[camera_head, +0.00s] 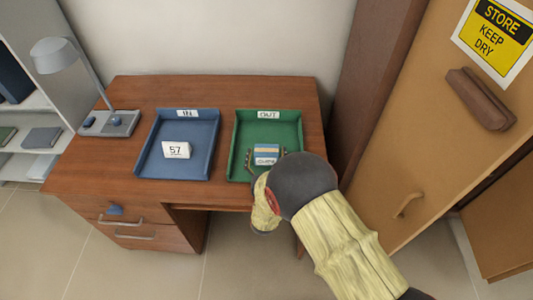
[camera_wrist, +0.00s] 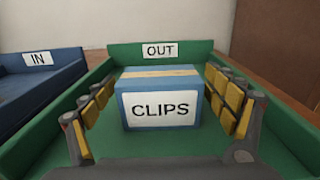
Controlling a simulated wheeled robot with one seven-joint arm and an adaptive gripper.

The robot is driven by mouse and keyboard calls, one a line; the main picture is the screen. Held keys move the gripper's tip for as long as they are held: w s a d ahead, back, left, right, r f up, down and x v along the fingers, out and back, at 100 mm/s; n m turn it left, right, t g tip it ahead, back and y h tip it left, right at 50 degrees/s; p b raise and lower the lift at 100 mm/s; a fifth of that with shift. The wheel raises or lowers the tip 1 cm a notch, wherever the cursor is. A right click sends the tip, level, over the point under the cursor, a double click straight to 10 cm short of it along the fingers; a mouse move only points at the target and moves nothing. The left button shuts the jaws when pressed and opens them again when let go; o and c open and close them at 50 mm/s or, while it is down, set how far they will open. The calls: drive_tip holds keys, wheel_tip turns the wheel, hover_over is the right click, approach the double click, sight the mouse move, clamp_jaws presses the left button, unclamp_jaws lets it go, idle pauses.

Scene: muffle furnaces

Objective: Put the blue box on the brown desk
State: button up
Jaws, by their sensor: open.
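The blue box (camera_head: 266,151) has a tan stripe on top and a white CLIPS label. It sits in the green OUT tray (camera_head: 241,131) on the brown desk (camera_head: 222,95). In the wrist view the blue box (camera_wrist: 160,84) is between the two fingers of my gripper (camera_wrist: 168,103). The gripper is open, with a finger on each side of the box and a visible gap to each. In the head view my gripper (camera_head: 265,160) is at the tray, and my arm hides its near right corner.
A blue IN tray (camera_head: 150,135) holding a white block marked 57 (camera_head: 176,150) is left of the green tray. A grey lamp (camera_head: 57,55) stands on the desk's left end. Bare desk shows at the back and between the trays. A tall brown cabinet (camera_head: 430,110) stands at right.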

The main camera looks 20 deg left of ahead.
drive_tip(key=p+v, duration=0.3)
drive_tip(key=v, duration=0.9)
